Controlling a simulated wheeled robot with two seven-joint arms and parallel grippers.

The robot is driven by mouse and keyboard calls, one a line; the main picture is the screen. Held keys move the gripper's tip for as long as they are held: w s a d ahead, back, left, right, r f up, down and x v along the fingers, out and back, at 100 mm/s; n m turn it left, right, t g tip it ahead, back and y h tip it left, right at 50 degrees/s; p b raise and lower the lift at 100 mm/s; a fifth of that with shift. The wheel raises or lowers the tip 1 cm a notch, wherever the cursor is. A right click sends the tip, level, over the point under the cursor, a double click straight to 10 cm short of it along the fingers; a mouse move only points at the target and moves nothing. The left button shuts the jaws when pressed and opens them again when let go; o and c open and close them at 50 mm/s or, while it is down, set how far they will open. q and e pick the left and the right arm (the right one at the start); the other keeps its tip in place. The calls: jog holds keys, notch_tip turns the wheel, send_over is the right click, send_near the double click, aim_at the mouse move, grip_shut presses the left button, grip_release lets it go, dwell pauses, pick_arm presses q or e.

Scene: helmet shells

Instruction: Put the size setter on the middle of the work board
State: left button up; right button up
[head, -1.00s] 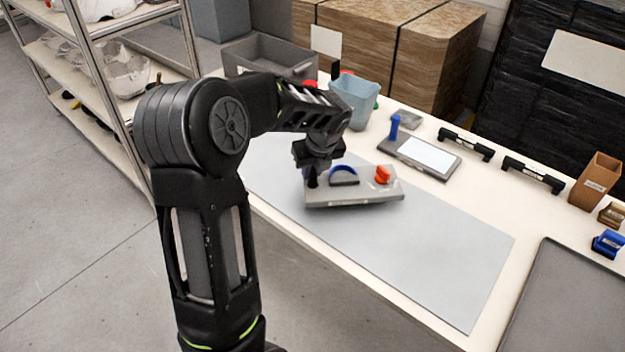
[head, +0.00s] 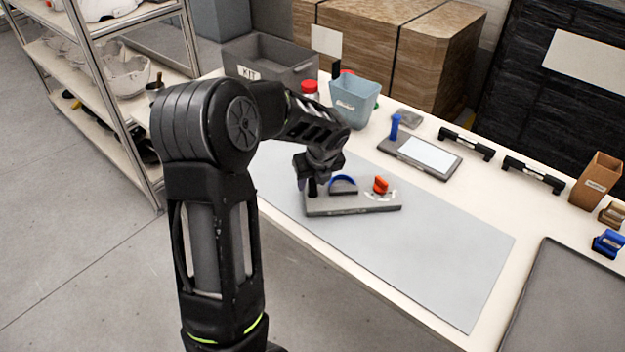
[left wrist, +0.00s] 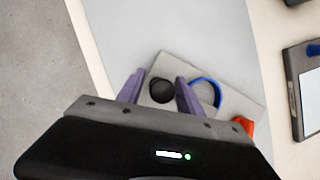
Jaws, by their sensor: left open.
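The size setter (head: 352,205) is a grey plate with a black knob, a blue arc and an orange knob. It lies on the light grey work board (head: 430,255), left of the board's middle and towards its back. My left gripper (head: 307,184) is open at the plate's left end. In the left wrist view, the purple fingers of my left gripper (left wrist: 159,78) stand on both sides of the black knob (left wrist: 162,91), with gaps visible. The size setter (left wrist: 232,108) is partly hidden there by the gripper body. My right gripper is out of view.
Behind the board are a blue-grey bin (head: 354,104), a red-capped bottle (head: 310,90), a tablet-like device (head: 420,156) and two black handles (head: 466,145). A dark tray (head: 570,305) lies at the right. The board's right part is clear.

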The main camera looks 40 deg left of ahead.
pick_arm(q)
jog(key=v, duration=1.2)
